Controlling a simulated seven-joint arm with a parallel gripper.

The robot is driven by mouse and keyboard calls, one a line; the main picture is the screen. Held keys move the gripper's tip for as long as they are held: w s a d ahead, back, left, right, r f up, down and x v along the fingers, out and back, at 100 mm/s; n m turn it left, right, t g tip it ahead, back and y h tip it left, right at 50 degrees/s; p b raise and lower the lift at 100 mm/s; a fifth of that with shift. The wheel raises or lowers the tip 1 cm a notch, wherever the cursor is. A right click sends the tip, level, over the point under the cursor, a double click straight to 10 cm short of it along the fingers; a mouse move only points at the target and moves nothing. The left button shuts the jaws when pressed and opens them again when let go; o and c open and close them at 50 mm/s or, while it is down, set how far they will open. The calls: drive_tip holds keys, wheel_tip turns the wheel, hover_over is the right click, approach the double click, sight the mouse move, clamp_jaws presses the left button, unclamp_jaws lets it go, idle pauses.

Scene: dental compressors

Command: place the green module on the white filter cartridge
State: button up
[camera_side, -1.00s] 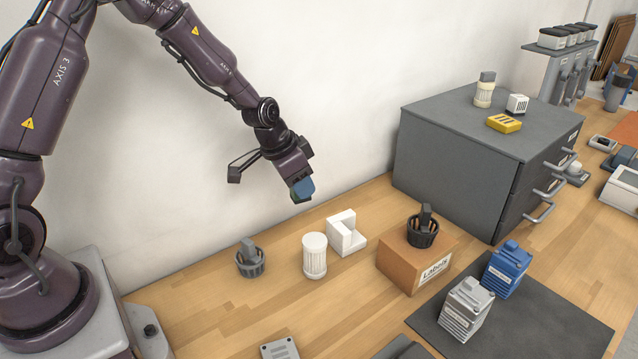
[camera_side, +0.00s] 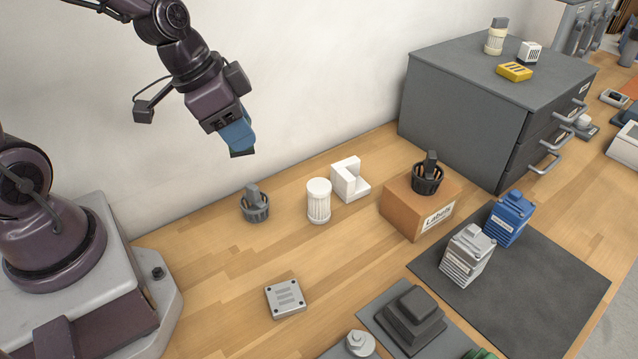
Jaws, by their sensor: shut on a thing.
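The white filter cartridge (camera_side: 319,203), a ribbed white cylinder with a smooth cap, stands upright on the wooden table. My gripper (camera_side: 238,140) hangs in the air up and to the left of it, fingers pointing down. Its blue fingers are shut on a small dark green piece (camera_side: 242,153), which looks like the green module. Most of that piece is hidden by the fingers, so its shape cannot be told. Nothing rests on the cartridge, and the gripper is clear of it.
A dark basket (camera_side: 255,207) with a grey part stands left of the cartridge, a white L-shaped block (camera_side: 350,180) close at its right. A cardboard box (camera_side: 420,208) bears another basket. A grey plate (camera_side: 286,298) lies in front. A green thing (camera_side: 481,354) is cut off at the bottom edge.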

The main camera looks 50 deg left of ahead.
drive_tip(key=shift+s+d+f, duration=0.2)
drive_tip(key=w+f, duration=0.3)
drive_tip(key=w, duration=0.1)
drive_tip(key=w+f, duration=0.3)
drive_tip(key=w, duration=0.2)
drive_tip(key=w+f, duration=0.3)
drive_tip(key=w, duration=0.1)
drive_tip(key=shift+w+d+f, duration=0.1)
drive_tip(key=shift+w+d, duration=0.05)
drive_tip(key=shift+d, duration=0.2)
drive_tip(key=shift+w+f, duration=0.2)
drive_tip(key=shift+f, duration=0.05)
drive_tip(key=shift+w+f, duration=0.1)
drive_tip(key=shift+f, duration=1.5)
drive_tip(key=shift+f, duration=0.2)
drive_tip(key=o, duration=0.9)
